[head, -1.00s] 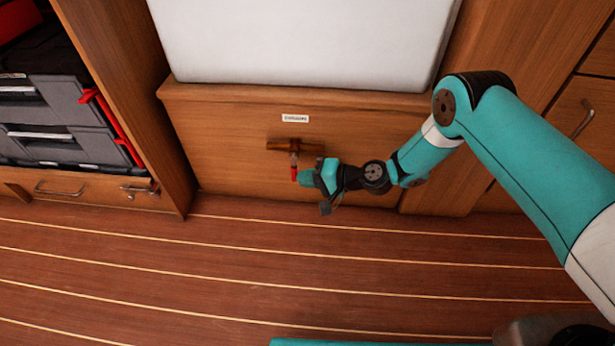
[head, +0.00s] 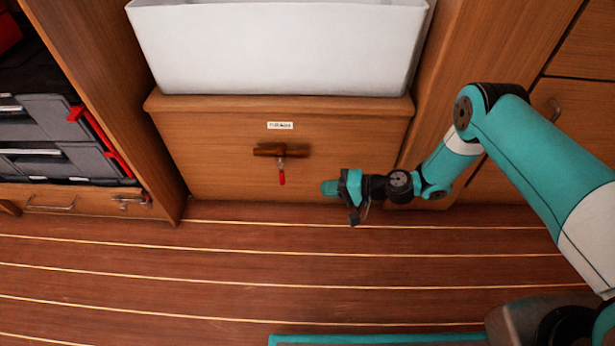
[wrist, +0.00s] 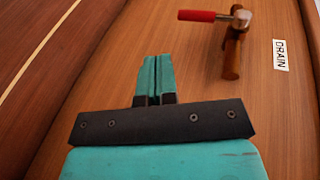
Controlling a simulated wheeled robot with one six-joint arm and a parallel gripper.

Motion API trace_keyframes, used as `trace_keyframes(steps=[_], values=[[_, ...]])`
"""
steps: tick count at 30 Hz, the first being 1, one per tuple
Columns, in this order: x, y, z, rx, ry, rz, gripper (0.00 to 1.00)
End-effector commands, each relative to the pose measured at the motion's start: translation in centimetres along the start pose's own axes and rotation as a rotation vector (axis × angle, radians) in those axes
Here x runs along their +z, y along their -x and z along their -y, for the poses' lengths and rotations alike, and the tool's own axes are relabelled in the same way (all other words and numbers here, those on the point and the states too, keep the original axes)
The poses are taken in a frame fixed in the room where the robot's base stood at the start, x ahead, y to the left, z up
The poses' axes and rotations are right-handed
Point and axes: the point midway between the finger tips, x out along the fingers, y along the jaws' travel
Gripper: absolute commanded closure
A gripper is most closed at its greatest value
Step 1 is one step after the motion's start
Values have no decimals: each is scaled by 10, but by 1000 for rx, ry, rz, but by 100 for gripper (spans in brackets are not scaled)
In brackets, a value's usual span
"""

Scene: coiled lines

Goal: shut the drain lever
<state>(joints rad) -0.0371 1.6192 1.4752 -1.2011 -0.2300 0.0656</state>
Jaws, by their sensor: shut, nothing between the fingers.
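The drain lever has a red handle (head: 282,177) that hangs straight down from a short brown pipe (head: 268,150) on the wooden cabinet front, crosswise to the pipe. In the wrist view the red handle (wrist: 197,15) points left from the pipe (wrist: 232,58), again crosswise. My gripper (head: 324,187) is to the right of the handle and apart from it, with a clear gap. Its fingers (wrist: 157,62) are together and hold nothing. A white DRAIN label (wrist: 280,55) is beside the pipe; it also shows in the head view (head: 280,125).
A white basin (head: 275,50) stands on the ledge above the lever. Grey cases (head: 60,160) with red latches fill a shelf at the left. Wooden panels flank the recess on both sides. The striped wooden floor (head: 200,270) in front is clear.

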Motion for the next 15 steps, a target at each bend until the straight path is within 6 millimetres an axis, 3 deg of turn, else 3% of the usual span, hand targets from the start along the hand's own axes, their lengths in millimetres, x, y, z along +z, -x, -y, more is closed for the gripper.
trace_keyframes(steps=[1,6,15], values=[[-1,12,0,1,-4,-4,100],[0,32,-10,1,-2,0,100],[1,40,-16,-1,1,2,100]])
